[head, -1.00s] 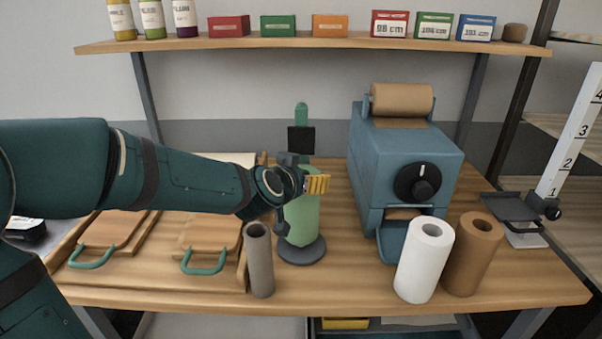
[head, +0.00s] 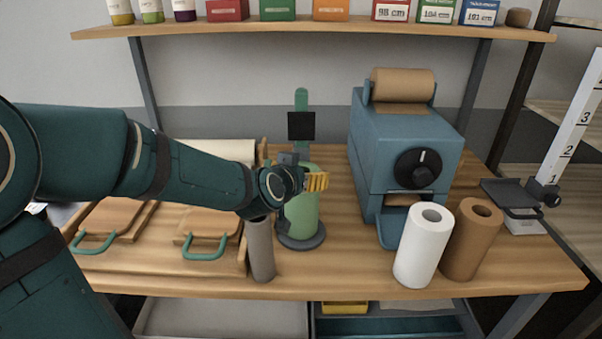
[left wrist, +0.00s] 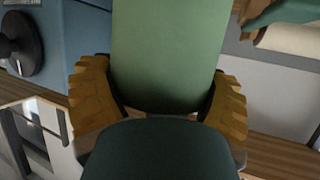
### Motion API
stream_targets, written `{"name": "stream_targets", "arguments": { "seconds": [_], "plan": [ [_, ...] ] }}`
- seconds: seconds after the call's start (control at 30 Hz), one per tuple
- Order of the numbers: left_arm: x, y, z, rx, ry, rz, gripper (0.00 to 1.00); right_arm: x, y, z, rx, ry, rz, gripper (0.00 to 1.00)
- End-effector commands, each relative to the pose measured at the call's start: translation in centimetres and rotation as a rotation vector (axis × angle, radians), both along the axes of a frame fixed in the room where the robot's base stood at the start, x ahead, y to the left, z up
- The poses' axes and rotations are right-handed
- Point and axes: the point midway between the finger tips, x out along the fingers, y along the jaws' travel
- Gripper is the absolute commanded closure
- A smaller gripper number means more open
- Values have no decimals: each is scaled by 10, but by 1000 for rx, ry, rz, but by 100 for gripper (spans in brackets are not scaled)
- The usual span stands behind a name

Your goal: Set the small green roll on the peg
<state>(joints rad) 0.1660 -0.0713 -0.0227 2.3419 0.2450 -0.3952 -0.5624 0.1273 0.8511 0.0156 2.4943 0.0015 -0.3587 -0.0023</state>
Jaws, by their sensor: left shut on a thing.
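The small green roll (head: 305,213) stands upright in the head view, over the round dark grey base (head: 302,242) of a stand. Its lower end overlaps the base in the picture; I cannot tell whether it rests on it. The peg is hidden. My left gripper (head: 316,182) is shut on the green roll near its upper part. In the left wrist view, the yellow fingers lie on both sides of the green roll (left wrist: 165,50). My right gripper is in neither view.
A grey roll (head: 261,250) stands just left of the base. A green post with a black square (head: 301,126) rises behind. A blue dispenser (head: 405,150), a white roll (head: 423,250) and a brown roll (head: 470,245) are to the right. Boards with green handles (head: 205,247) lie left.

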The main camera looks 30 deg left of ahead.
Motion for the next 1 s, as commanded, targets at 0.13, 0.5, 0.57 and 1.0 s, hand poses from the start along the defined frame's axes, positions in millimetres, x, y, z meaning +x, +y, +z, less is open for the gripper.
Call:
{"name": "stream_targets", "arguments": {
  "seconds": [0.13, 0.5, 0.57, 1.0],
  "plan": [
    [0, 0, 1, 1, -3, 0, 0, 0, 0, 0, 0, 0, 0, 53],
    [-6, -1, 3, 1, 0, 0, 0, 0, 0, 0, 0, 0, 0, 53],
    [-12, -1, 6, 1, -2, 1, 0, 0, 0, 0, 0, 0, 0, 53],
    [-75, -11, 33, 2, -6, 4, 0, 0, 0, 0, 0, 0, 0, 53]
  ]
}}
